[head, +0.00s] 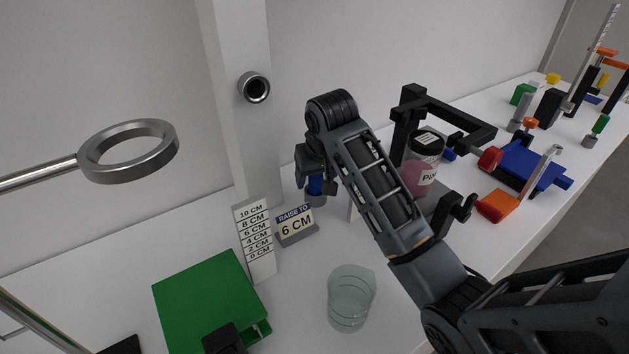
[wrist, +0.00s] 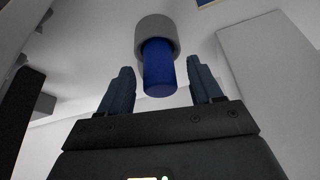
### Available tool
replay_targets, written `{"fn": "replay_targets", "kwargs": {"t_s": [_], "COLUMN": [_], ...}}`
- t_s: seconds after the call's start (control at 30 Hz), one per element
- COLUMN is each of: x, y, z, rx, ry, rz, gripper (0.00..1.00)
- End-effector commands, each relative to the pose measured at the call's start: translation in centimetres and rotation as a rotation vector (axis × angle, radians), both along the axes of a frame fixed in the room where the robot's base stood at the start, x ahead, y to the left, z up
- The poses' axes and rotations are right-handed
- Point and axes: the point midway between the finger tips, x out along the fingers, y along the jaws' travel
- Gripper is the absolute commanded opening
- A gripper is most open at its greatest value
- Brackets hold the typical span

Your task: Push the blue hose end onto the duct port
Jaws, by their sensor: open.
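The blue hose end (head: 315,185) stands at the back of the white table, partly hidden by my gripper. It rises from a grey round holder (head: 316,199). My gripper (head: 310,177) is open at the blue piece. In the wrist view, the blue hose end (wrist: 159,70) appears between the two open fingers (wrist: 160,88), with a visible gap on each side. The grey holder (wrist: 156,33) shows beyond it. The duct port (head: 254,88) is a short grey metal tube on the white column, up and left of my gripper, with its dark opening facing out.
A height scale (head: 255,240) and a "raise to 6 cm" sign (head: 295,225) stand left of my gripper. A glass beaker (head: 350,298), a green box (head: 205,290) and a metal ring (head: 128,150) are nearby. A black frame (head: 450,110) and pink jar (head: 418,176) stand right.

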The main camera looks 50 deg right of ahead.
Motion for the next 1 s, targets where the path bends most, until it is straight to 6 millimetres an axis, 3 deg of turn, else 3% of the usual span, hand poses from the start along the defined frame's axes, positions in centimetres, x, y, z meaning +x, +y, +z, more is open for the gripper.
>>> {"fn": "replay_targets", "kwargs": {"t_s": [0.07,0.7,1.0], "x": [0.01,0.02,0.06], "y": [-0.01,-0.01,-0.02], "z": [0.03,0.04,0.25], "rx": [0.0,0.0,-0.001], "ry": [0.0,0.0,-0.001], "rz": [0.0,0.0,0.0], "gripper": [0.65,0.05,0.05]}}
